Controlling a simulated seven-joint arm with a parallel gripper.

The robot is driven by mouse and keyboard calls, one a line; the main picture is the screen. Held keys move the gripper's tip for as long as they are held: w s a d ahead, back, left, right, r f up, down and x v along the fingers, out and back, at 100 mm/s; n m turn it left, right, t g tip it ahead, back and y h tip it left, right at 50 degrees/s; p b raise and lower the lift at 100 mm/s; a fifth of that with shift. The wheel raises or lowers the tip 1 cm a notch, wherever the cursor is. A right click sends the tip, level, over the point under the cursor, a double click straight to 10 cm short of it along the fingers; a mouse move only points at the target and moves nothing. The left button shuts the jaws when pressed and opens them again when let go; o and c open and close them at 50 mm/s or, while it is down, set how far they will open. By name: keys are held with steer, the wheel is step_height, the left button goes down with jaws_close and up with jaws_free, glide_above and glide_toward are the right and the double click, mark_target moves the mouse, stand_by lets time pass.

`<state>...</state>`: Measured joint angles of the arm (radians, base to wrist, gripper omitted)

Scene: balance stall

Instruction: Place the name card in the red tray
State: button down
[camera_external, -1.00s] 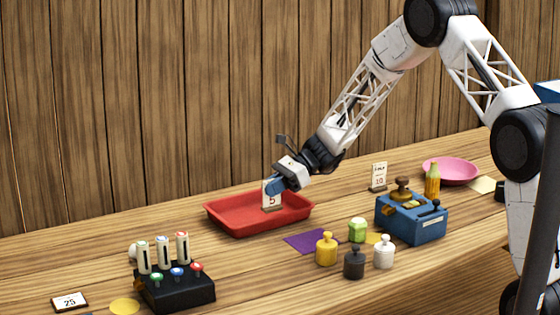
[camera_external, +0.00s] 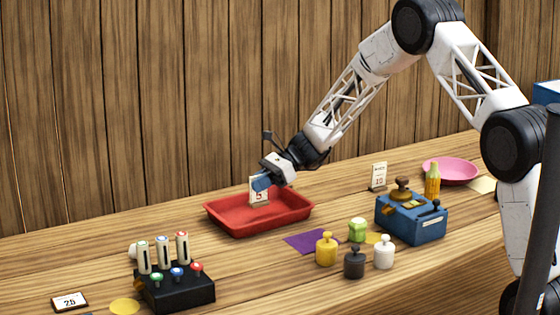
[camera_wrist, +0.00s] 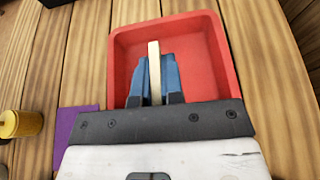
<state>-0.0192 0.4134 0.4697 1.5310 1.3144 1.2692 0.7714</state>
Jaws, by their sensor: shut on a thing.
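My gripper (camera_external: 263,183) is shut on a white name card (camera_external: 258,194) with a red mark on its face and a dark base. The card is upright over the red tray (camera_external: 230,222); whether its base touches the tray floor I cannot tell. In the wrist view my blue fingertips (camera_wrist: 155,72) pinch the card (camera_wrist: 154,60), seen edge-on as a pale strip. The red tray (camera_wrist: 208,60) lies beneath and around it there, and nothing else shows inside it.
A purple mat (camera_external: 312,241) lies right of the tray. Yellow (camera_external: 326,250), black (camera_external: 354,263) and white (camera_external: 384,254) weights stand near a blue box (camera_external: 411,221). Another card (camera_external: 378,177) stands behind. A black button box (camera_external: 176,288) is front left.

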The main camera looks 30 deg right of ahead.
mark_target(258, 201)
steer(key=shift+f, duration=1.75)
steer(key=shift+f, duration=0.1)
steer(key=c, duration=1.2)
jaws_free()
steer(key=shift+c, duration=0.2)
steer(key=v, duration=1.2)
